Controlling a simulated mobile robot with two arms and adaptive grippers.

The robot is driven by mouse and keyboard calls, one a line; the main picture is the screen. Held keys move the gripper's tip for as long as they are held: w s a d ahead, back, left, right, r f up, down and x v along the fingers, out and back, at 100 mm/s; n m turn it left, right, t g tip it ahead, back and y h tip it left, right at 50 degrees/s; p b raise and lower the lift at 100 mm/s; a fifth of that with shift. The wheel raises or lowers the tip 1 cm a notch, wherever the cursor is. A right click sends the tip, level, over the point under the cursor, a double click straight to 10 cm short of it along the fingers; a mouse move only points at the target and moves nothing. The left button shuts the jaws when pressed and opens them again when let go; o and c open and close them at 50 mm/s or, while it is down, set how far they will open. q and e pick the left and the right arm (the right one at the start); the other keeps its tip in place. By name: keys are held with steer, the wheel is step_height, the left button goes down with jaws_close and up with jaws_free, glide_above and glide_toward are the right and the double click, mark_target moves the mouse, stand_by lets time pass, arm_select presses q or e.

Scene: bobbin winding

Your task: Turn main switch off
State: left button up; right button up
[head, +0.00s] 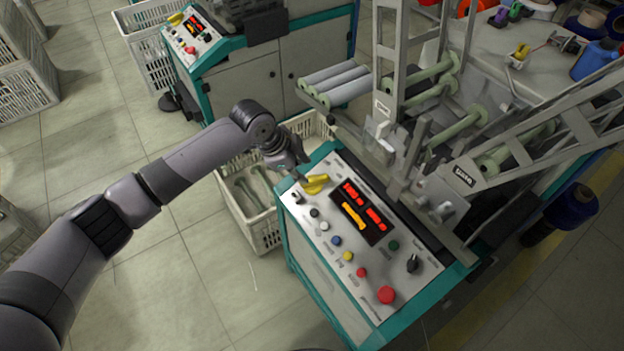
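The control panel (330,265) of the near machine slopes toward me in the head view. A yellow rotary handle (315,183), which looks like the main switch, sits at its upper left corner. The handle's exact setting is hard to read. My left gripper (299,172) reaches in from the left and hangs close beside the handle, at its upper left. Whether it touches the handle cannot be told. Its fingers are small and dark, and their opening is unclear. The red and orange digits of the display (363,211) are lit. My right gripper is out of view.
Several buttons, a black knob (413,263) and a red mushroom button (386,294) share the panel. A white crate (262,232) stands left of the machine. Metal frame arms (520,130) rise behind the panel.

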mark_target(311, 179)
arm_select(q)
steer(key=x, duration=0.8)
steer(key=shift+f+b, duration=0.1)
steer(key=shift+b, duration=0.3)
jaws_close()
